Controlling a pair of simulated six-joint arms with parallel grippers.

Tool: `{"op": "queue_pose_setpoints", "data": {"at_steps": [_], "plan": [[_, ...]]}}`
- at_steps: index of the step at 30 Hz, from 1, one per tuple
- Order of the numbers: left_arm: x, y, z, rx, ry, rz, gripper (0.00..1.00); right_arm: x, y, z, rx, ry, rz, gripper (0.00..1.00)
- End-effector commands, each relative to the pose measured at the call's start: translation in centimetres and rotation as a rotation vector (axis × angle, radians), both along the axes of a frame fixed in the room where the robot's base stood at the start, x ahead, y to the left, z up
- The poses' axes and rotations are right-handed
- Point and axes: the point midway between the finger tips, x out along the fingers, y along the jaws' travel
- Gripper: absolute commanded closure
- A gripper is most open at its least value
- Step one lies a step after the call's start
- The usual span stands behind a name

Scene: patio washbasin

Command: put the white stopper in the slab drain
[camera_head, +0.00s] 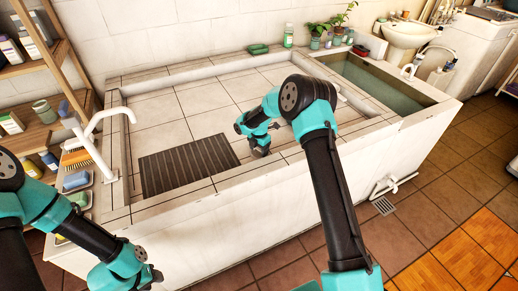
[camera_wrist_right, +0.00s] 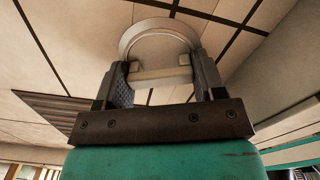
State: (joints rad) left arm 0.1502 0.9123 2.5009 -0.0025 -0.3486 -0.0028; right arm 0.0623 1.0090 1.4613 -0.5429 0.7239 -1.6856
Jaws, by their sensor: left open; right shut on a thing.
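The white stopper (camera_wrist_right: 160,42) is a pale round disc with a grey rim and a raised crossbar, seen in the right wrist view. My right gripper (camera_wrist_right: 165,78) is shut on its crossbar, one finger at each end. In the head view my right gripper (camera_head: 261,151) points down over the tiled slab (camera_head: 205,98), right of the dark slatted mat; the stopper is hard to make out there. The slab drain is not clearly visible and may be hidden by the stopper or the right arm. My left gripper (camera_head: 154,275) is open at the lower left, outside the basin.
The dark slatted mat (camera_head: 188,164) lies at the slab's front left. A white tap (camera_head: 104,125) rises at the left rim, beside trays with brushes and sponges. A green soap dish (camera_head: 258,49) sits on the back rim. A water-filled trough (camera_head: 372,86) adjoins at right.

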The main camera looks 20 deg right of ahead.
Motion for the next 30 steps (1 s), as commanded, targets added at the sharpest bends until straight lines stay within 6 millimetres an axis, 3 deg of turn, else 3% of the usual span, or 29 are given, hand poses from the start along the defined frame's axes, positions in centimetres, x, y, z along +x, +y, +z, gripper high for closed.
{"op": "queue_pose_setpoints", "data": {"at_steps": [4,13,30], "plan": [[0.0,0.0,0.0,0.0,0.0,0.0,0.56,0.0,0.0,0.0,0.0,0.0,0.0,0.26],[0.0,0.0,0.0,0.0,0.0,0.0,0.56,0.0,0.0,0.2,0.0,0.0,0.0,0.26],[0.0,0.0,0.0,0.0,0.0,0.0,0.56,0.0,0.0,3.7,0.0,-0.001,0.0,0.26]]}}
